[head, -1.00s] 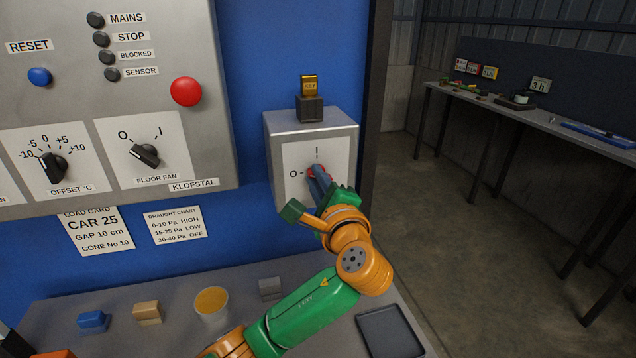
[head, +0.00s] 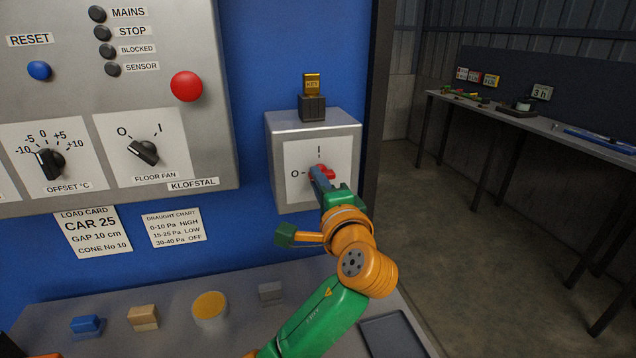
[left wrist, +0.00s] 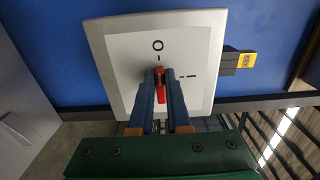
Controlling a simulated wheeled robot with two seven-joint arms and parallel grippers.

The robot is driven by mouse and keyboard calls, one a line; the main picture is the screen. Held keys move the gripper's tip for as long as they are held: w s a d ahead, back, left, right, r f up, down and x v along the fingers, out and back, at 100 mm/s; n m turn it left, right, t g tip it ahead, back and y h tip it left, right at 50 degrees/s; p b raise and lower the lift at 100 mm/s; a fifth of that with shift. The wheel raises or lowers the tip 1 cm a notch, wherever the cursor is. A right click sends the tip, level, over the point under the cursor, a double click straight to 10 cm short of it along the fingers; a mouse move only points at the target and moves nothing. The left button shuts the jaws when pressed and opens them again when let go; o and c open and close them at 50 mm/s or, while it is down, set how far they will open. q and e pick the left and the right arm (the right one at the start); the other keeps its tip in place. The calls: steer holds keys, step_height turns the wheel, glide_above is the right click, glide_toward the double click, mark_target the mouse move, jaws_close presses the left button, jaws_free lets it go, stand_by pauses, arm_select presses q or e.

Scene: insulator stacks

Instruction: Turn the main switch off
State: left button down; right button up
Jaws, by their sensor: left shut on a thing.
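The main switch is a grey box (head: 275,150) on the blue panel, with a white plate marked O at left and I at top in the head view. Its red handle (head: 329,172) is partly hidden by my left gripper (head: 318,174). The left wrist view shows the red handle (left wrist: 160,84) between the two blue fingers of the left gripper (left wrist: 162,80), which is shut on it. There the handle lines up with the O mark. My right gripper is not in view.
A key (head: 311,84) stands in a block on top of the switch box. The control panel (head: 215,130) is at left. A blue block (head: 86,325), a tan block (head: 143,317), a round cup (head: 209,308) and a grey block (head: 270,292) stand on the ledge below.

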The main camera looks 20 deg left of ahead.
arm_select(q)
steer(key=shift+r, duration=0.25)
steer(key=c, duration=0.9)
jaws_free()
steer(key=shift+w+f, duration=0.1)
steer(key=shift+f, duration=0.1)
steer(key=shift+w, duration=0.1)
steer(key=b+v, duration=0.2)
steer(key=v, duration=0.5)
steer(key=shift+f, duration=0.1)
